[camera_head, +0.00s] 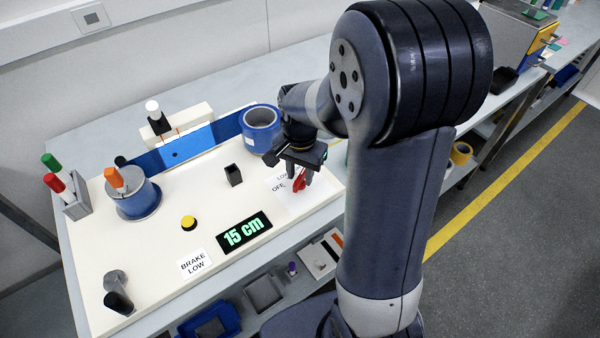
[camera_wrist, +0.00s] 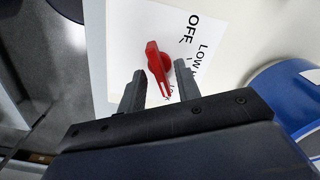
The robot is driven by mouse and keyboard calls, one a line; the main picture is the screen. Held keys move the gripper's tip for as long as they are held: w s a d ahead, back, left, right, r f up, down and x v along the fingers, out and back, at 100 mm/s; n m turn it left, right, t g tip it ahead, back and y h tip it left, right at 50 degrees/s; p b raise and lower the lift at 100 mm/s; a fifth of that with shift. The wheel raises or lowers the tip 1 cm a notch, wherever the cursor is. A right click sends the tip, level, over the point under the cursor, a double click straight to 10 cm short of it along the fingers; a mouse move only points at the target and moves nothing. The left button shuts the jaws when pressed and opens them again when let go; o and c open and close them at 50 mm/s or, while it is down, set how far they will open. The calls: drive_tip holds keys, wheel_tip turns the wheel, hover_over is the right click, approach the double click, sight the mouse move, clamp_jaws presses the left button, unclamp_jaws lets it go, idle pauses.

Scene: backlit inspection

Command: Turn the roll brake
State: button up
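The roll brake is a red pointer knob (camera_head: 300,183) on a white label plate with OFF and LOW markings at the right end of the cream board. In the wrist view the red knob (camera_wrist: 158,65) lies between and just beyond my two finger tips, its narrow end reaching down between them. My gripper (camera_head: 302,172) is above the knob with its fingers pointing down. In the wrist view my gripper (camera_wrist: 157,80) is open, with a gap beside the knob on each side. My fingers hide part of the label.
A blue roll (camera_head: 262,130) stands just behind my gripper. A black square holder (camera_head: 233,175), yellow button (camera_head: 188,223), "15 cm" display (camera_head: 244,232) and "BRAKE LOW" sign (camera_head: 194,263) are on the board (camera_head: 160,250). Another blue roll (camera_head: 135,200) and pens stand left.

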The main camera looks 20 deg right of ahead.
sight(300, 176)
wheel_tip(300, 176, up, 10)
drive_tip(key=shift+r, duration=0.2)
idle(0.3)
wheel_tip(300, 176, down, 11)
idle(0.4)
idle(0.5)
